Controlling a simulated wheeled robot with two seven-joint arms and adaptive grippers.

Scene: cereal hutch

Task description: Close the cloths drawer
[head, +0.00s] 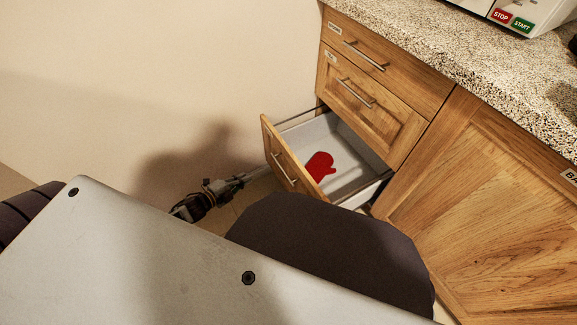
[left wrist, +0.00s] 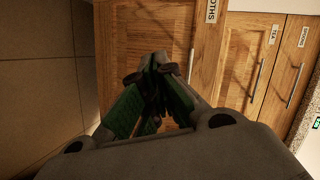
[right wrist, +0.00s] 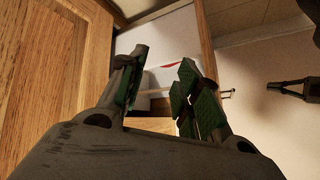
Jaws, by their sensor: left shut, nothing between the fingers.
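The cloths drawer (head: 284,163) is the lowest drawer and stands pulled out, with a red mitt (head: 319,166) inside. Its wooden front (left wrist: 150,30) fills the upper middle of the left wrist view, where part of its label shows. Its bar handle (right wrist: 228,94) shows in the right wrist view. My left gripper (head: 232,183) is shut and empty, in front of the drawer front. The right wrist view shows a gap between it and the handle. My right gripper (right wrist: 160,95) is open and empty, with the drawer's pale inside beyond its fingers. The head view hides it.
Two shut drawers (head: 375,103) sit above. A cabinet door (head: 490,200) is to the right, under a speckled counter (head: 450,45). A plain wall (head: 120,70) is at the left. My own body covers the lower part of the head view.

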